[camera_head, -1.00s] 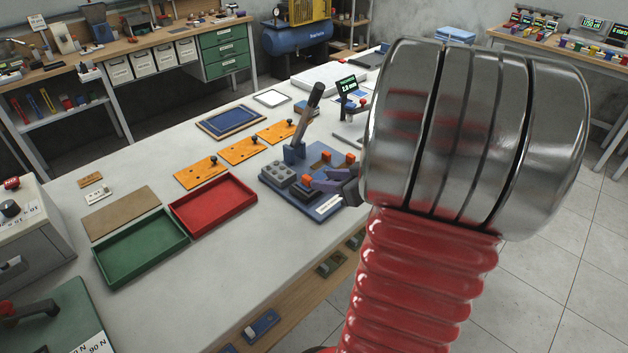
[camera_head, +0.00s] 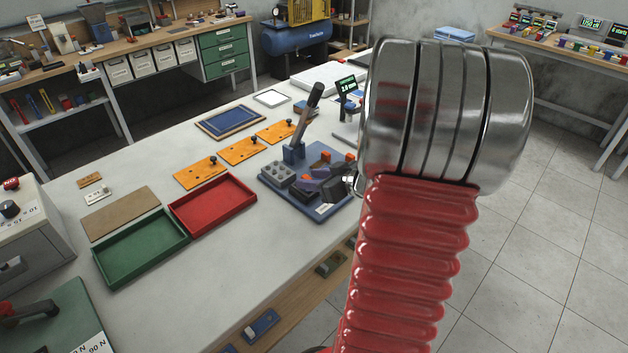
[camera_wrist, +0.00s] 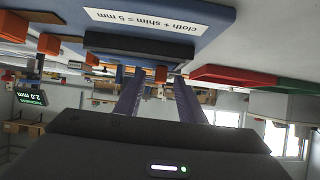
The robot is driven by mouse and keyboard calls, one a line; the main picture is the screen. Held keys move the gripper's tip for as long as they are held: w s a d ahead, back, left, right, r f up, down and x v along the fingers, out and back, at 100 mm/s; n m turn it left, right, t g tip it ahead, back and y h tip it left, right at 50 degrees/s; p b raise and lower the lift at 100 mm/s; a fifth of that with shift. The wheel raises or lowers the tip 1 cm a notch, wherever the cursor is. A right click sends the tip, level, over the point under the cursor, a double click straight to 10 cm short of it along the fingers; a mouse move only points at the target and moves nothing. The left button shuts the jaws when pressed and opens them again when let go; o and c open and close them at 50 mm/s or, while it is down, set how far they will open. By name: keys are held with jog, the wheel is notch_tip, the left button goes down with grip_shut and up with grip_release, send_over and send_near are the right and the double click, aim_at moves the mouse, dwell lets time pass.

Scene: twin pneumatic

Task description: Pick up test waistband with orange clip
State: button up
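A blue fixture plate (camera_head: 324,209) lies on the bench right of the red tray. It carries dark bars with orange pieces, and one orange piece (camera_head: 325,157) shows at its back. In the wrist view, which looks upside down, the plate (camera_wrist: 215,14) bears a label reading "cloth + shim = 5 mm" and a dark strip (camera_wrist: 125,48). I cannot tell for sure which dark strip is the test waistband. My gripper (camera_wrist: 157,78) is open, its two purple fingers apart beside the plate. In the head view my gripper (camera_head: 328,186) covers part of the fixture.
An upright lever (camera_head: 308,112) stands on the plate, next to a grey studded block (camera_head: 278,174). A red tray (camera_head: 212,206) and a green tray (camera_head: 140,250) lie to the left. Orange plates (camera_head: 238,151) lie behind. A gauge display (camera_head: 346,85) stands behind the fixture.

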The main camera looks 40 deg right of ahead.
jog(key=shift+w+f, duration=0.15)
jog(key=shift+w, duration=0.1)
jog(key=shift+c, duration=0.5)
grip_shut()
